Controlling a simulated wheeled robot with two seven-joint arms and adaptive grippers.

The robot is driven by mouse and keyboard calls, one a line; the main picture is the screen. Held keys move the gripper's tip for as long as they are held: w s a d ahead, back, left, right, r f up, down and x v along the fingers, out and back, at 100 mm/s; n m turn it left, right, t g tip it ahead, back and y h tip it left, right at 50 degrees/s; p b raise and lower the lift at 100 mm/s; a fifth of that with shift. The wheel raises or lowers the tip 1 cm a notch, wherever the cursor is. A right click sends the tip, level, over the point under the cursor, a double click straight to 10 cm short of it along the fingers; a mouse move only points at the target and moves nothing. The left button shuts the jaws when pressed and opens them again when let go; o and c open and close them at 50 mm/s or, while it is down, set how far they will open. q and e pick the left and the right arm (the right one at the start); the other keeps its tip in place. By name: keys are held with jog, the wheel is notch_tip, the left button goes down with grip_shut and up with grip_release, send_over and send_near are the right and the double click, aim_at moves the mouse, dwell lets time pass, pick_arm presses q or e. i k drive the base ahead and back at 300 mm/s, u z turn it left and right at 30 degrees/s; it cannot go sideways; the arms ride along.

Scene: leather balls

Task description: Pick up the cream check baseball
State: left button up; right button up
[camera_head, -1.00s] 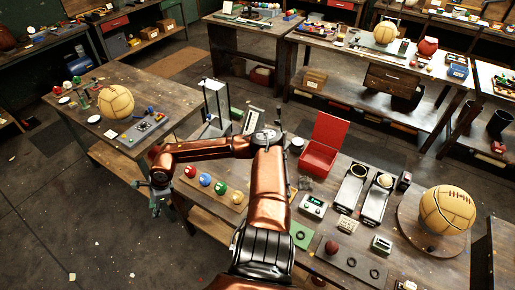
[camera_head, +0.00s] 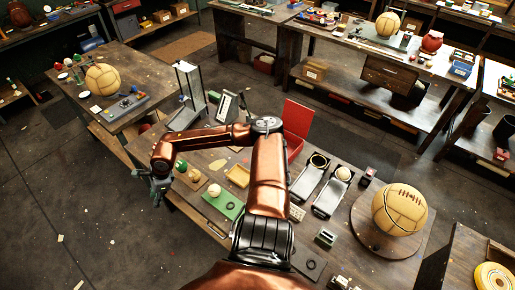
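A small cream ball (camera_head: 214,190) sits on a green board on the near bench, left of my forearm. Its check pattern is too small to make out. Another pale ball (camera_head: 343,174) rests on a dark device right of my arm. I cannot tell for sure which is the cream check baseball. My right gripper (camera_head: 160,194) hangs at the bench's left edge, left of the cream ball and apart from it. It looks empty, but its fingers are too small and dark to tell open from shut. My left gripper is not in view.
Small balls on a wooden holder (camera_head: 189,177) and a yellow tray (camera_head: 238,175) lie near the cream ball. A red box (camera_head: 296,130) stands behind my arm. A large stitched ball (camera_head: 400,210) is on a round board at right.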

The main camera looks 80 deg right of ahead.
aim_at(343, 173)
jog(key=k, duration=0.5)
jog(key=z, duration=2.15)
jog(key=i, duration=0.5)
jog(key=z, duration=0.05)
